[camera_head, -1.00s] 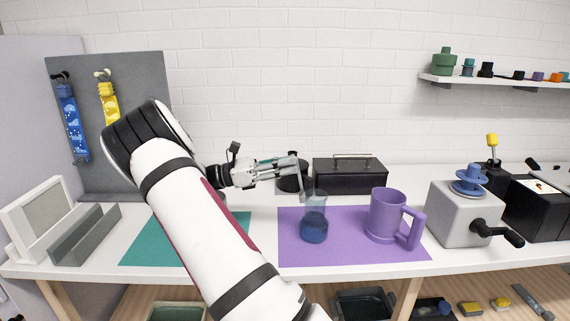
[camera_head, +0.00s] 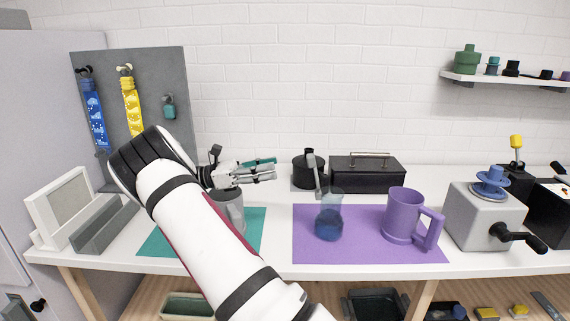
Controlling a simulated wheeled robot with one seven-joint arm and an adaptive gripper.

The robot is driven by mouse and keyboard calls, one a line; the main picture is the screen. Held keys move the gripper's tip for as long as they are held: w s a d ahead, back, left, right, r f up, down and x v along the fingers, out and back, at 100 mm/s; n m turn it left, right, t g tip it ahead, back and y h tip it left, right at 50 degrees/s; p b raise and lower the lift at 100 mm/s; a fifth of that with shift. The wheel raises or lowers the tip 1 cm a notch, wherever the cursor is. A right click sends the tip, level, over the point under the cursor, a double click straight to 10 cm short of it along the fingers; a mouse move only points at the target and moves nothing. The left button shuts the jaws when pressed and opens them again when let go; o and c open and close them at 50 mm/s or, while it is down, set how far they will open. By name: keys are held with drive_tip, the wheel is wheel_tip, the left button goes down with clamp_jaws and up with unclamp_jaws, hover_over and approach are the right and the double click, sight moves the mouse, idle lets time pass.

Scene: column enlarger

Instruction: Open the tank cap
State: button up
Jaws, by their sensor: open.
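A round black tank (camera_head: 302,176) stands at the back of the table, just left of a black box. Its black cap (camera_head: 308,155) appears seated on top, with a small raised knob in the middle. An upright grey bar hides part of the tank's right side. My gripper (camera_head: 268,172) is left of the tank, pointing right, with a visible gap to it. It is open. A teal strip (camera_head: 262,161) shows along its upper edge; I cannot tell whether it belongs to the gripper.
A grey mug (camera_head: 231,208) stands below my gripper on a teal mat (camera_head: 160,243). A glass beaker with blue liquid (camera_head: 328,222) and a purple mug (camera_head: 402,216) stand on a purple mat (camera_head: 305,252). The black box (camera_head: 368,177) is right of the tank.

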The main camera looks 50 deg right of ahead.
drive_tip(key=shift+v, duration=1.15)
drive_tip(key=s+a+r+m+t+y, duration=0.1)
drive_tip(key=s+a+r+t+y, duration=0.1)
drive_tip(key=s+a+t+y, duration=0.3)
drive_tip(key=s+a+r+m+t+y, duration=0.1)
drive_tip(key=s+r+m+t, duration=0.15)
drive_tip(key=s, duration=0.35)
drive_tip(key=s+a+m+t+y, duration=0.2)
drive_tip(key=s+a+t, duration=0.4)
drive_tip(key=a, duration=0.5)
drive_tip(key=s+a+f+m+t+y, duration=0.1)
drive_tip(key=s+a+t+y, duration=0.4)
drive_tip(key=s+a, duration=0.5)
drive_tip(key=shift+a+m+t, duration=0.45)
drive_tip(key=shift+a+m, duration=0.25)
drive_tip(key=shift+m, duration=0.15)
